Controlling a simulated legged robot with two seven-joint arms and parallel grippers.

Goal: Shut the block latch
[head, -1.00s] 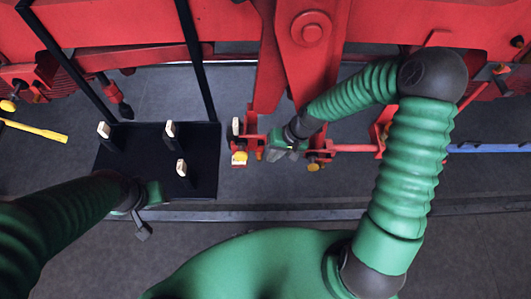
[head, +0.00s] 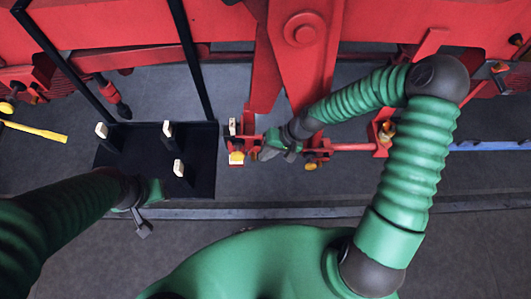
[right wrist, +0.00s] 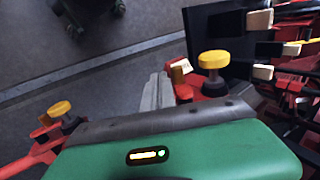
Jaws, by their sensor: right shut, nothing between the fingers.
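The latch hardware shows as red fittings under the red frame. The left red fitting has a yellow knob (head: 236,157) and a cream-tipped handle (head: 232,126). Another yellow knob (head: 310,166) sits on the right fitting. I cannot tell which part is the block latch. My right gripper (head: 268,152) is shut and empty between the two knobs, nearer the left one. In the right wrist view its grey fingers (right wrist: 157,92) are together, left of the large yellow knob (right wrist: 214,59) and apart from it. My left gripper (head: 142,226) hangs low at left, its jaws unclear.
A black panel (head: 202,180) with several cream-tipped levers stands left of the fittings. The red frame (head: 230,25) crosses above, with a red beam (head: 305,75) coming down. A yellow handle (head: 35,131) lies far left. Grey floor is open in front.

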